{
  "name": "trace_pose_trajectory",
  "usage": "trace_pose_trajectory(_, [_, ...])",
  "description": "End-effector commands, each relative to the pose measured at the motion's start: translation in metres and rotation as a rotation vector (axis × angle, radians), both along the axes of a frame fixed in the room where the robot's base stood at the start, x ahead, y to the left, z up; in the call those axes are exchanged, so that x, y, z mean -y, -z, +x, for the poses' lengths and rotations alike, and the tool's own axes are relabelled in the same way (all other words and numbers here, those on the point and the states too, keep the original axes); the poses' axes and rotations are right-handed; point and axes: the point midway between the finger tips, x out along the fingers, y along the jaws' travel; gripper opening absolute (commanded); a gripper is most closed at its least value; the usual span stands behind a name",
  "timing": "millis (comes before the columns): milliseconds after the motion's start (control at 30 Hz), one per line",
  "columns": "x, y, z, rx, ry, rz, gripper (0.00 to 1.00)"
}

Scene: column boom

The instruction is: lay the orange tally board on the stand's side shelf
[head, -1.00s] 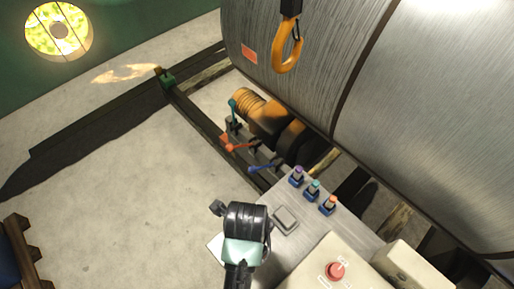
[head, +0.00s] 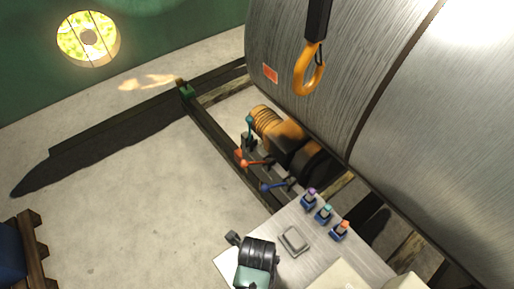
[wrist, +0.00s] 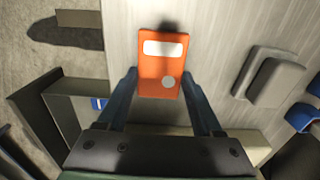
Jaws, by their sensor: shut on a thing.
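The orange tally board (wrist: 152,72), with a white label and a grey round spot, is between the fingertips of my gripper (wrist: 160,88) in the wrist view. My gripper is shut on it, over a brushed metal surface (wrist: 215,45). In the head view my gripper's wrist part (head: 257,252) is at the bottom, over the left edge of the metal stand top (head: 325,255); fingertips and board are hidden there. I cannot tell whether the board touches the surface, nor pick out the side shelf for certain.
A raised grey pad (head: 294,240) is right of my wrist, with several coloured knobs (head: 324,214) beyond. Levers (head: 262,163) stand behind the stand top. A large metal drum (head: 340,90) and an orange hook (head: 308,70) are above.

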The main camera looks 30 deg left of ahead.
Motion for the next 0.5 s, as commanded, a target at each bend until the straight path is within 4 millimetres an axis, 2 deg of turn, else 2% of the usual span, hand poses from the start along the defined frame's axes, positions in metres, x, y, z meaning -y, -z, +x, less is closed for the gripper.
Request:
trace_pose_trajectory(33, [0.0001, 0.0006, 0.0002, 0.000, 0.000, 0.000, 0.73])
trace_pose_trajectory(167, [0.0000, 0.0003, 0.0002, 0.000, 0.000, 0.000, 0.96])
trace_pose_trajectory(500, [-0.0001, -0.0029, 0.0003, 0.001, -0.001, 0.000, 0.97])
